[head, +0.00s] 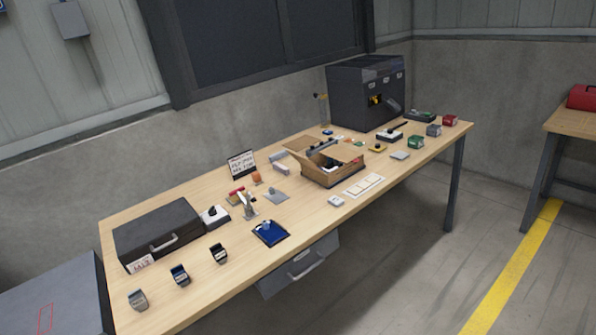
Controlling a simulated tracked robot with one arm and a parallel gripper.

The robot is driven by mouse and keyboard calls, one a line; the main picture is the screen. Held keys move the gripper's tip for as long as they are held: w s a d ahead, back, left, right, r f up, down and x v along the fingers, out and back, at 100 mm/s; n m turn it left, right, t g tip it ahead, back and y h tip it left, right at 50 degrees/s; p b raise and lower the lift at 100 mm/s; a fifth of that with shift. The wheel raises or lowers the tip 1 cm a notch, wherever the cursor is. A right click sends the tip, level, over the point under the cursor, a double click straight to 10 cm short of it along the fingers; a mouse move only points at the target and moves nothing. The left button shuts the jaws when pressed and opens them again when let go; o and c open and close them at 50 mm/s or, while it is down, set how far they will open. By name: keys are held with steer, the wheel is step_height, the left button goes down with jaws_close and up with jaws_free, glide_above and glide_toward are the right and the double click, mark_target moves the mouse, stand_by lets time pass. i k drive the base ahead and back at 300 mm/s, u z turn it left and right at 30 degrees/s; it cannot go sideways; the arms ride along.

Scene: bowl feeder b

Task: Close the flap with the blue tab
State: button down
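I cannot make out for sure a flap with a blue tab. A dark box-shaped machine (350,92) stands at the far end of the table, with small pale labels on its front, a dark opening with something yellow in it and a grey slanted piece beside it. A brown cardboard box (322,176) with raised flaps stands mid-table. A flat blue piece with a small blue knob (269,233) lies near the front edge. My gripper is not in view.
The long wooden table (320,225) holds a black case (157,228), several small clips (180,275) at front left, a small sign (241,164) and several small boxes (416,141) at the right. A grey drawer (300,270) hangs below.

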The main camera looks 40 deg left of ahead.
mark_target(308, 163)
steer(key=u, duration=1.15)
steer(key=i, duration=0.5)
steer(key=z, duration=0.05)
steer(key=k, duration=0.45)
steer(key=u, duration=0.35)
steer(key=i, duration=1.65)
steer(key=z, duration=0.65)
